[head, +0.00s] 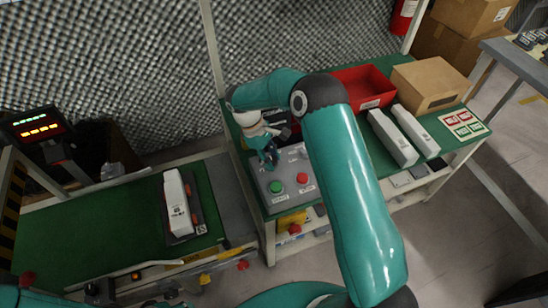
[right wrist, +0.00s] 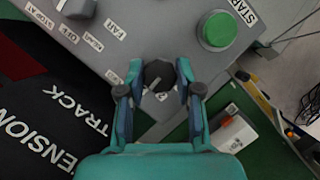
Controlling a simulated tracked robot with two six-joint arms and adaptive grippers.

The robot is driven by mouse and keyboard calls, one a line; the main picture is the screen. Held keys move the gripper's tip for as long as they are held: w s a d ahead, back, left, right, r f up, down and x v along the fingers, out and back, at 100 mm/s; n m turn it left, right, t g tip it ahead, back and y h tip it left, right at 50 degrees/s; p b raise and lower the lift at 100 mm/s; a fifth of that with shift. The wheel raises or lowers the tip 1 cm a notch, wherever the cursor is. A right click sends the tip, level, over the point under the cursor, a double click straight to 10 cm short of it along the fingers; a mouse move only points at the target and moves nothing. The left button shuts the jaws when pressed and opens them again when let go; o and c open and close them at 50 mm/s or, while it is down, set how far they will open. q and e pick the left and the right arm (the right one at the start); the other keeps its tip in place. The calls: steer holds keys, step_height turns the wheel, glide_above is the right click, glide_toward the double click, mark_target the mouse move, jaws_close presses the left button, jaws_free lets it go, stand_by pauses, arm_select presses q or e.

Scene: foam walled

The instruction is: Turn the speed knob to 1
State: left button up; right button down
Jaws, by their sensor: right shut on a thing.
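A dark round knob (right wrist: 158,75) sits on the grey control panel (right wrist: 150,25), which also shows in the head view (head: 290,163). My right gripper (right wrist: 160,82) is shut on this knob, with one finger on each side. In the head view my right gripper (head: 268,158) is at the panel's left part and hides the knob. A small label that looks like a 2 (right wrist: 162,96) lies beside the knob. The knob's pointer direction is not clear, and I cannot read a speed label. My left gripper is not in view.
A green START button (right wrist: 216,30) is close right of the knob. A red button (head: 302,179) is also on the panel. A red bin (head: 360,85) and cardboard box (head: 430,85) stand behind my right arm.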

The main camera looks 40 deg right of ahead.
steer(key=shift+a, duration=0.15)
steer(key=c, duration=0.8)
jaws_free()
steer(key=v, duration=1.1)
steer(key=shift+w+r, duration=0.15)
steer(key=shift+r, duration=0.25)
steer(key=shift+r, duration=0.1)
